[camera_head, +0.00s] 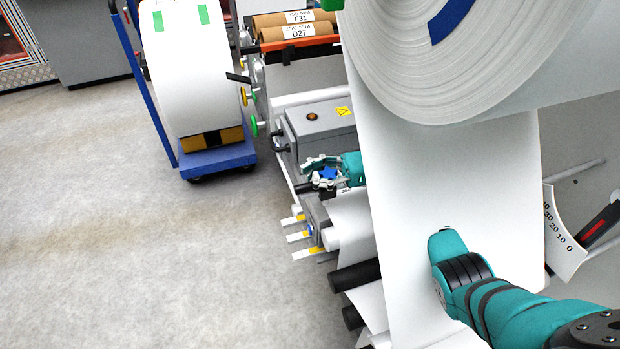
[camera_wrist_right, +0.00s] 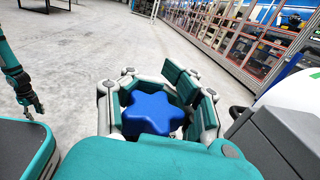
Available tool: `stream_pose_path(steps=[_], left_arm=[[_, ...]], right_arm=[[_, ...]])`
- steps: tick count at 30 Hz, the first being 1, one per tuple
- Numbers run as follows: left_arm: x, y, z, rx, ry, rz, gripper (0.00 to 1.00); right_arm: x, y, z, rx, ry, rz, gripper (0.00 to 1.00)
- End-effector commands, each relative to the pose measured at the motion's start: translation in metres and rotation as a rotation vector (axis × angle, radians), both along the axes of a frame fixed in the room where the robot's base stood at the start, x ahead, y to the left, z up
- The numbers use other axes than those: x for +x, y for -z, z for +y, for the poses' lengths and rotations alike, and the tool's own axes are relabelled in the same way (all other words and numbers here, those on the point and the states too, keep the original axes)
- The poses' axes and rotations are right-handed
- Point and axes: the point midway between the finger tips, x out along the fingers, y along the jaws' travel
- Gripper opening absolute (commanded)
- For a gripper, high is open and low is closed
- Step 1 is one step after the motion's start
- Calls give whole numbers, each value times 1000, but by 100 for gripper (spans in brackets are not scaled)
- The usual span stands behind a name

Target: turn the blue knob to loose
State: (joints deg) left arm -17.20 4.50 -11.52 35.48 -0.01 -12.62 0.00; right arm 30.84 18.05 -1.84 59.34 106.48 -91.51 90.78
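The blue knob (camera_wrist_right: 152,113) is star-shaped and sits between the fingers of my right gripper (camera_wrist_right: 155,105) in the right wrist view. The fingers are bent in on both sides of it and appear to touch its lobes. In the head view the blue knob (camera_head: 328,172) shows as a small patch between the fingers of my right gripper (camera_head: 322,173), beside the grey machine box. Any markings around the knob are hidden. My left gripper (camera_wrist_right: 33,108) hangs at the left edge of the right wrist view, away from the knob; its opening is too small to judge.
A grey box (camera_head: 318,127) with an orange button stands just behind the knob. A large white paper roll (camera_head: 450,60) and its hanging web (camera_head: 405,190) cover much of the right. A blue cart (camera_head: 217,160) carries another roll. The floor at left is clear.

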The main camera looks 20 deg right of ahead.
Motion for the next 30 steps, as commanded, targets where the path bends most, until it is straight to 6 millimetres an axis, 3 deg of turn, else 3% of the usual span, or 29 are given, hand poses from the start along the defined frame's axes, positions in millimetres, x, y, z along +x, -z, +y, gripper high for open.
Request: stream_pose_path(steps=[1, 21, 22, 29, 30], left_arm=[[0, 5, 0, 0, 0, 0, 40], [0, 9, 0, 1, -1, -1, 40], [0, 9, 0, 1, -1, -1, 40], [1, 9, 1, 1, -1, -1, 40], [1, 9, 1, 1, -1, -1, 40]], right_arm=[[-7, 10, 3, -6, -40, 19, 0], [-11, 8, 4, -7, -104, 19, 0], [-11, 8, 5, -7, -104, 19, 17], [-9, 6, 4, -5, -100, 15, 47], [-9, 6, 4, -5, -99, 13, 48]])
